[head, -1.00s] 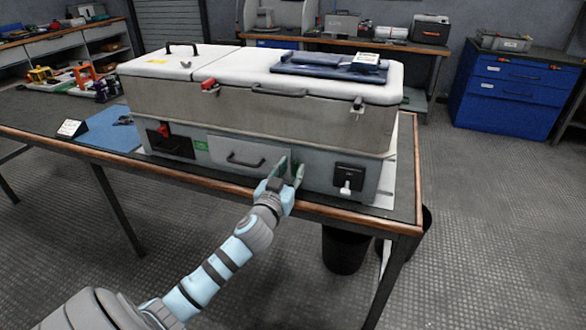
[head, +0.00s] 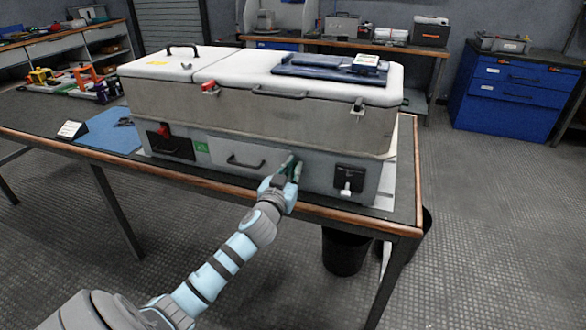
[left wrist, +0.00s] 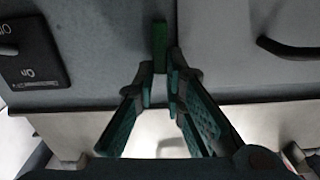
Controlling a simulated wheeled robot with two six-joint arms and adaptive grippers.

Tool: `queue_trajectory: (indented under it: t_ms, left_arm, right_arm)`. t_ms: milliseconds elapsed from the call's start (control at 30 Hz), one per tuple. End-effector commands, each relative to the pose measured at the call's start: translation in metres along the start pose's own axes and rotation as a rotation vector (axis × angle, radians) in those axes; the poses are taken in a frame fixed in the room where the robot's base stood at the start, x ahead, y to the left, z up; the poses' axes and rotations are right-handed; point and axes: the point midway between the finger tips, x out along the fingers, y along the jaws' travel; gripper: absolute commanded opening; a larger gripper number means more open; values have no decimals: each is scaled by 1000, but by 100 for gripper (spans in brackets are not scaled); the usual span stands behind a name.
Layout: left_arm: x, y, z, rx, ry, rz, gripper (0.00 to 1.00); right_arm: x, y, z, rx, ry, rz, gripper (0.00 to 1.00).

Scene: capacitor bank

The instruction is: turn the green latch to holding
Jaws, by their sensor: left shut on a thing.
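The green latch (left wrist: 160,46) is on the grey front panel of the capacitor bank (head: 250,112). In the left wrist view it is a short upright green bar between the drawer and the black switch. My left gripper (head: 291,168) is at the front panel, right of the drawer handle. Its two fingers (left wrist: 160,77) are shut on the lower end of the latch. In the head view the fingers hide the latch. My right gripper is in neither view.
A drawer with a black handle (head: 246,162) is left of the gripper, and a black switch box (head: 349,177) with a pale lever is to its right. The table's wooden front edge (head: 210,180) runs just below. Floor at the right is clear.

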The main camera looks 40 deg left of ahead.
Motion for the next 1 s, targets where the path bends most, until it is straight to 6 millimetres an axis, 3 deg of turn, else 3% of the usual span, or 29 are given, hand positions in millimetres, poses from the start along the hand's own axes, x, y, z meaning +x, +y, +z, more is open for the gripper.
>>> queue_trajectory:
  t_ms: [367, 1000]
  left_arm:
    - [0, 4, 0, 206, -2, 0, 0]
    - [0, 16, 7, 808, -2, 1, 0]
  right_arm:
    - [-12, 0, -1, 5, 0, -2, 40]
    - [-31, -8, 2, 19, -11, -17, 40]
